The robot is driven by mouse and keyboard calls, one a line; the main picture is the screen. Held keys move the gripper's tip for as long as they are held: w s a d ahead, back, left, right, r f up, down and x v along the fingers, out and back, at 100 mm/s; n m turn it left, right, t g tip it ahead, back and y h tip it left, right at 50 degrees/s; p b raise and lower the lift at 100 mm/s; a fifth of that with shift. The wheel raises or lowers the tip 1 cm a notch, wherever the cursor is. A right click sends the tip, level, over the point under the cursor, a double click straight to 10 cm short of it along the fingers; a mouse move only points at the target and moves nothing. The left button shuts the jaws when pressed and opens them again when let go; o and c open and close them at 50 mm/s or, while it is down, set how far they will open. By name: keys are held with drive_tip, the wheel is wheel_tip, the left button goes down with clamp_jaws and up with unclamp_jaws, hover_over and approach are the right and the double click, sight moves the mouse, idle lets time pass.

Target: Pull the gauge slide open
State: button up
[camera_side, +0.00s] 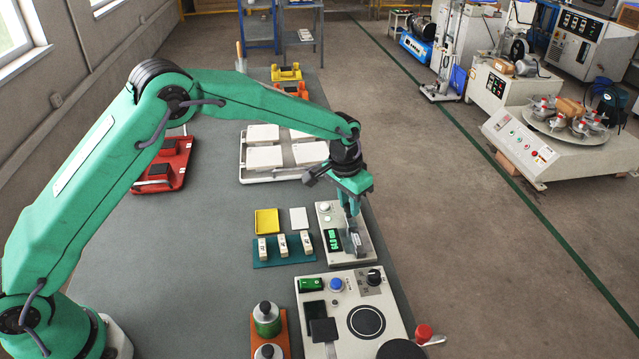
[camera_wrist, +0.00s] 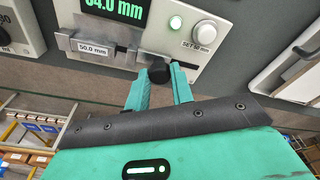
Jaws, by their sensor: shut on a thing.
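The gauge (camera_side: 330,213) is a pale box at the right edge of the bench, with a green-digit display (camera_side: 333,240) and metal jaws. In the wrist view the gauge (camera_wrist: 190,62) has a display (camera_wrist: 115,8) that is cut off at the top; its first digit is unclear, followed by "4.0 mm". A metal piece labelled "50.0 mm" (camera_wrist: 93,50) lies left of the slide's black knob (camera_wrist: 159,72). My gripper (camera_wrist: 160,82) is shut on this knob, with a green finger on each side. In the side view my gripper (camera_side: 353,208) points down over the gauge and hides part of it.
A control panel box (camera_side: 340,285) with knobs stands just in front of the gauge. A teal rack (camera_side: 268,254) with several labelled pale blocks, a yellow tray (camera_side: 266,221) and a white plate (camera_side: 299,218) lie left of it. The bench edge is close on the right.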

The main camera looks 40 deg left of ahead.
drive_tip(key=shift+w+a+r, duration=0.1)
drive_tip(key=shift+w+a, duration=0.05)
drive_tip(key=shift+w, duration=0.05)
drive_tip(key=shift+w+a, duration=0.45)
drive_tip(key=shift+w, duration=0.05)
drive_tip(key=o, duration=0.8)
wheel_tip(320, 180, up, 6)
drive_tip(key=shift+s+f, duration=0.1)
idle(0.7)
